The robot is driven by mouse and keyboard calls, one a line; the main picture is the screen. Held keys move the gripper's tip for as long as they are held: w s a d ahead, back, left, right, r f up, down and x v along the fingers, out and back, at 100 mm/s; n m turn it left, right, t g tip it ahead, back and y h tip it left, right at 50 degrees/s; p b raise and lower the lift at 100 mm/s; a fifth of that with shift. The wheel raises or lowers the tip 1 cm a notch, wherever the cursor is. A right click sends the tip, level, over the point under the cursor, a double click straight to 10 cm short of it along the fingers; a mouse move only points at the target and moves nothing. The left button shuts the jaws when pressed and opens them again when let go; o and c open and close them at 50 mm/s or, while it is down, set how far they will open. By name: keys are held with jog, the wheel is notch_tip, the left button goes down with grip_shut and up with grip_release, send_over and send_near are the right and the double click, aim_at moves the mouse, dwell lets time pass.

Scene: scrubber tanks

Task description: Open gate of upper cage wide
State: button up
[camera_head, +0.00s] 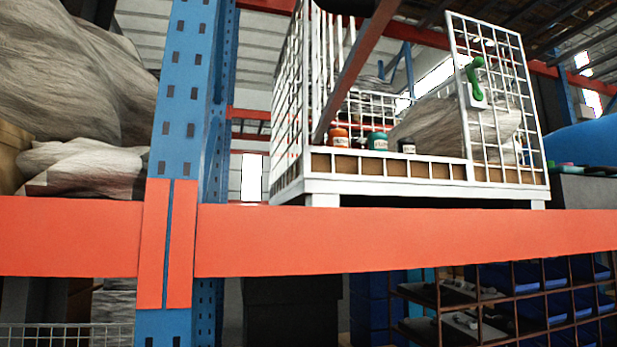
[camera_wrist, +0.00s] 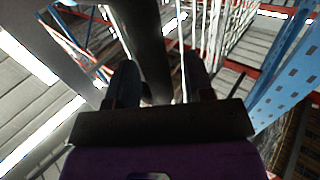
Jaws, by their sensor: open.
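The upper cage (camera_head: 390,188) is a white wire crate on the orange shelf beam. A tall mesh panel, which looks like its gate (camera_head: 507,70), stands at the front right with a green handle (camera_head: 476,78) on a white plate. To its left the cage front is low and open above. I cannot tell exactly how far the gate is swung. In the wrist view my gripper (camera_wrist: 160,78) has its two dark fingers apart. A thick dark bar passes between or behind them, and a thin white post shows near the right finger. No contact is clear.
An orange jar (camera_head: 339,136), a green jar (camera_head: 377,141), a dark jar (camera_head: 406,147) and a wrapped sack (camera_head: 435,125) are inside the cage. A reddish diagonal bar (camera_head: 352,70) crosses the opening. A blue rack upright (camera_head: 186,100) stands left, and an orange beam (camera_head: 400,240) runs below.

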jog(key=v, duration=1)
jog(key=shift+s+a, duration=0.25)
jog(key=shift+s, duration=0.1)
